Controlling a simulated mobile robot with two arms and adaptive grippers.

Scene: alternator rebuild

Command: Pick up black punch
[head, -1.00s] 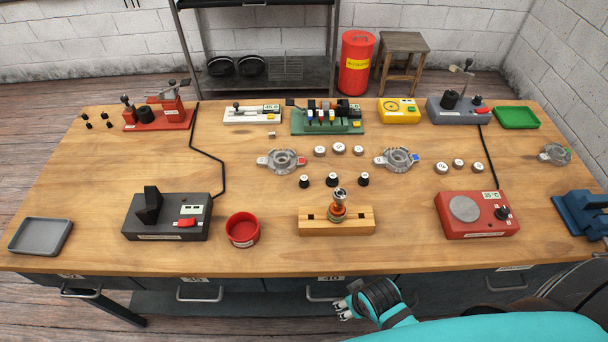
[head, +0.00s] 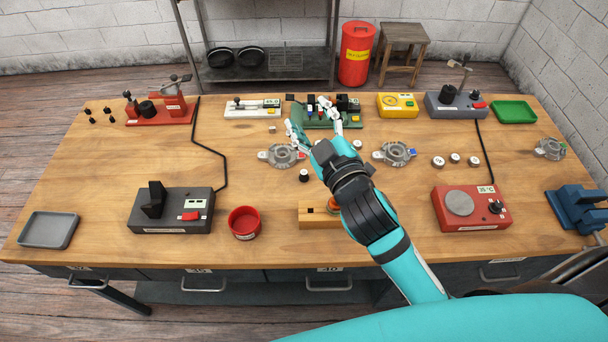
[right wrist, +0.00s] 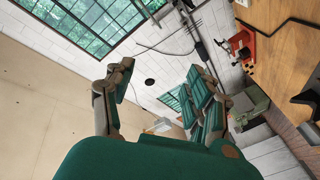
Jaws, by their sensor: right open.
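A green rack (head: 352,123) stands at the back middle of the bench in the head view and holds several small tools with coloured and dark parts. Dark pieces (head: 349,104) show at its right end; I cannot tell which one is the black punch. My right gripper (head: 316,123) is open, with its fingers spread in front of the rack and hiding part of it. In the right wrist view my right gripper (right wrist: 160,95) is open with nothing between its fingers; windows and wall show beyond. My left gripper is not in view.
Two grey alternator housings (head: 281,156) (head: 396,154) lie near the arm. A wooden block (head: 312,216) is partly hidden under my forearm. A white device (head: 250,108) and a yellow box (head: 398,106) flank the rack. A red cup (head: 244,223) stands at the front.

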